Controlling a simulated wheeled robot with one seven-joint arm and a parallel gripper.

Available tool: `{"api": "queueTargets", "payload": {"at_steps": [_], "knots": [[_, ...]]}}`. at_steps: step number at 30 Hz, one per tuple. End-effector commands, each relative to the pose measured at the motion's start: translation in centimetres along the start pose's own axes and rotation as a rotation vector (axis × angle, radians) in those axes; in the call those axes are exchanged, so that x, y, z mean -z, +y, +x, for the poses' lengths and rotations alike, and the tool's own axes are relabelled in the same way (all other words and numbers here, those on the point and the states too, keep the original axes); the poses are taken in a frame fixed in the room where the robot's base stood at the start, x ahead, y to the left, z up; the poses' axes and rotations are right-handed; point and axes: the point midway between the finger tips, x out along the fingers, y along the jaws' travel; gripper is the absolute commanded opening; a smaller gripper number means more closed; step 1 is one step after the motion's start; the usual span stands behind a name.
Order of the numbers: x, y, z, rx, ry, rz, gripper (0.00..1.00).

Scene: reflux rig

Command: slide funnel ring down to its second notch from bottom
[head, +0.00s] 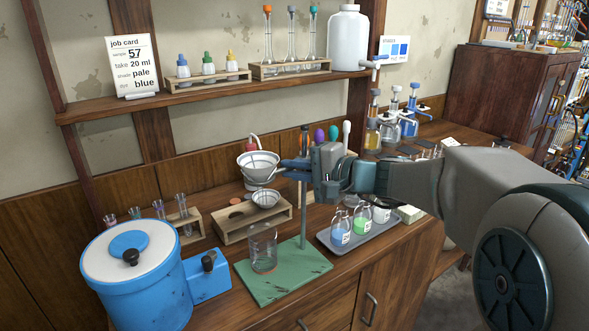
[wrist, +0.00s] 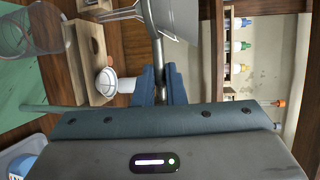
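The stand has a green base (head: 285,284) and an upright rod (head: 303,215); its notches are too small to make out. The white funnel (head: 258,164) sits high, left of the rod, and partly shows in the wrist view (wrist: 180,16). My gripper (head: 290,163) is at the rod, level with the funnel, pointing left. In the sideways wrist view, its blue fingers (wrist: 160,84) lie close on both sides of a thin metal stem (wrist: 157,45) leading to the funnel, and appear shut on it. My gripper hides the joint of ring and rod.
A glass beaker (head: 263,248) stands on the green base, below the funnel. A wooden block with a small white strainer (head: 265,198) is behind it. A blue tub (head: 135,275) stands left, and a tray of bottles (head: 349,247) right. A shelf (head: 215,92) runs above.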

Motion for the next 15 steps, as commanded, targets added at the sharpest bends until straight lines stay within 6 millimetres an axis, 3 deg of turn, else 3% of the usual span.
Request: {"api": "queueTargets", "payload": {"at_steps": [8, 15], "knots": [[0.0, 0.3, 0.0, 0.000, 0.000, 0.000, 0.00], [0.2, 2.3, 0.4, -0.001, 0.000, 0.001, 0.00]]}}
